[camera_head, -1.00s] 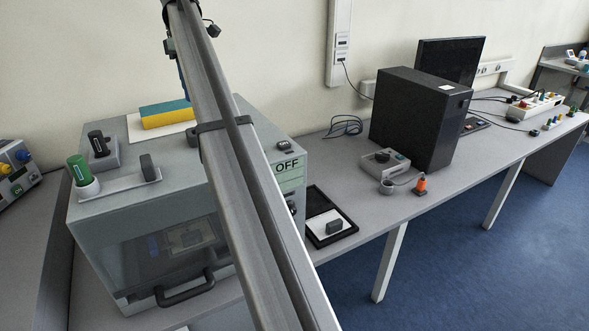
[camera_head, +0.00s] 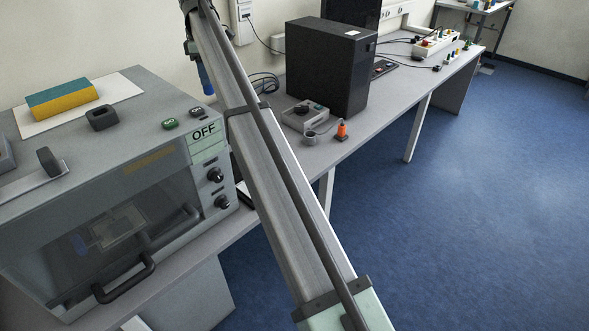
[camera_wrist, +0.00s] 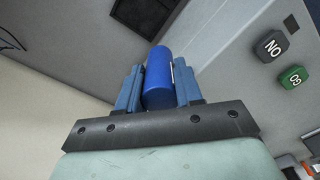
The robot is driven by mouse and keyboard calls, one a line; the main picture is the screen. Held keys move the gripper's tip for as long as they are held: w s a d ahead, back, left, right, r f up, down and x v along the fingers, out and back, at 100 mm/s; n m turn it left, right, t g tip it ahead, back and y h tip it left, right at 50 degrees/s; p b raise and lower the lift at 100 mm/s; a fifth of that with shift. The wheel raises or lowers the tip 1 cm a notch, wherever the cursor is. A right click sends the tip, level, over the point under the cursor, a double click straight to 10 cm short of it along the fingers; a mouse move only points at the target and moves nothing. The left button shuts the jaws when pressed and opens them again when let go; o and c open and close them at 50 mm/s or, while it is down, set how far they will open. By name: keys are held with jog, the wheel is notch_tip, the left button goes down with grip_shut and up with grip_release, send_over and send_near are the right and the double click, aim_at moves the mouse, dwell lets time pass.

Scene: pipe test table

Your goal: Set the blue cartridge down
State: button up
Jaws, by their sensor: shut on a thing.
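The blue cartridge (camera_wrist: 159,78) is held between the blue fingers of my gripper (camera_wrist: 158,88) in the wrist view. In the head view, a small blue part (camera_head: 207,81) shows beside my arm near the top; whether it is the cartridge or a finger I cannot tell. The gripper hangs behind my arm link there, so most of it is hidden. What lies directly under the cartridge is not clear.
A grey test box (camera_head: 95,195) with a dark window, handle and OFF sign (camera_head: 204,132) stands at left. A black computer case (camera_head: 327,68) stands behind on the bench.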

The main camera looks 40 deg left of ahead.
jog(key=w+d+f+m, duration=0.1)
jog(key=w+d+f, duration=0.7)
jog(key=w+f, duration=0.3)
jog(key=w+d+f+m, duration=0.1)
jog(key=w+d+f, duration=0.7)
jog(key=w+f, duration=0.35)
jog(key=shift+w+a+f+n, duration=0.2)
jog(key=shift+f+n, duration=0.7)
jog(key=shift+f, duration=1.35)
jog(key=shift+s+a+f+n, duration=0.1)
jog(key=shift+a+f+n, duration=0.2)
jog(key=shift+f+n, duration=1.3)
jog(key=shift+w+a+f+n, duration=0.15)
jog(key=shift+a+f+n, duration=0.1)
jog(key=shift+f, duration=2.7)
jog(key=shift+f, duration=0.15)
jog(key=o, duration=1.1)
jog(key=shift+c, duration=0.2)
